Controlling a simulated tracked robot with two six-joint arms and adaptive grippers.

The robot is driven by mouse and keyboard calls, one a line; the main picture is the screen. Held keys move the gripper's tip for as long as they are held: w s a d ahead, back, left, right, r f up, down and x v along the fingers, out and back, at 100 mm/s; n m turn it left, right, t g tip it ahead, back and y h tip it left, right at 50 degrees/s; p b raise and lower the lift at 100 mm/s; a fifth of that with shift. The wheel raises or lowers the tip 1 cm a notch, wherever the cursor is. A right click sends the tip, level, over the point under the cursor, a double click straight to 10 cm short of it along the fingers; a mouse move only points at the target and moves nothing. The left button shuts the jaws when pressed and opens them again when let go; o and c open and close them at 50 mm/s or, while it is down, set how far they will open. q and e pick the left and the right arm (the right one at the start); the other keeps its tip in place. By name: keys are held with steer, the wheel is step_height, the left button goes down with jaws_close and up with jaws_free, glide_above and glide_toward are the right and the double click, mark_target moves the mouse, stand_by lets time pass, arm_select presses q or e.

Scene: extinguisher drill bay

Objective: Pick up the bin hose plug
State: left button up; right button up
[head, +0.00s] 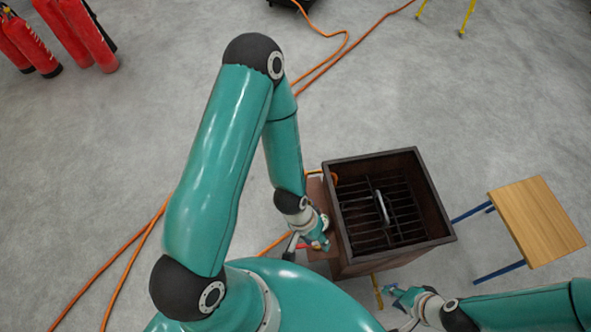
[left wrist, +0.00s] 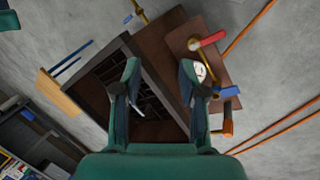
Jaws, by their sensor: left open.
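My left gripper (head: 318,244) is at the left side of the dark metal bin, over a brown side shelf (left wrist: 178,40). On the shelf are a red-handled brass valve (left wrist: 207,41), a round white gauge (left wrist: 201,72) partly behind a finger, a blue part (left wrist: 228,92) and an orange fitting (left wrist: 228,122). I cannot tell which of these fittings is the bin hose plug. My right gripper (head: 392,296) is in front of the bin, too small to judge its jaws.
The open bin (head: 436,200) has a grate with a pale handle (head: 381,207). A wooden-topped stand with blue legs (head: 538,222) is to its right. Orange hoses (head: 133,255) cross the floor. Red extinguishers (head: 85,35) stand far left. The floor at upper right is mostly clear.

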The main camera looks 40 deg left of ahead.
arm_select(q)
steer(key=shift+w+d, duration=0.25)
steer(key=shift+w, duration=0.15)
steer(key=o, duration=0.3)
steer(key=shift+w+f, duration=0.1)
steer(key=shift+w, duration=0.05)
steer(key=r+m+y+b, duration=0.1)
steer(key=m+y+b, duration=0.45)
steer(key=b, duration=1.85)
glide_above(306, 173)
steer(key=m+h, duration=0.2)
steer(key=shift+g+y, duration=0.25)
steer(key=shift+g, duration=0.05)
step_height(306, 173, down, 11)
steer(key=b, duration=0.3)
steer(key=shift+a, duration=0.1)
steer(key=shift+a+f+b, duration=0.15)
steer(key=shift+f+b, duration=0.35)
steer(key=shift+f, duration=0.75)
steer(key=shift+a+f+b, duration=0.15)
steer(key=shift+f+b, duration=0.3)
steer(key=shift+f, duration=0.75)
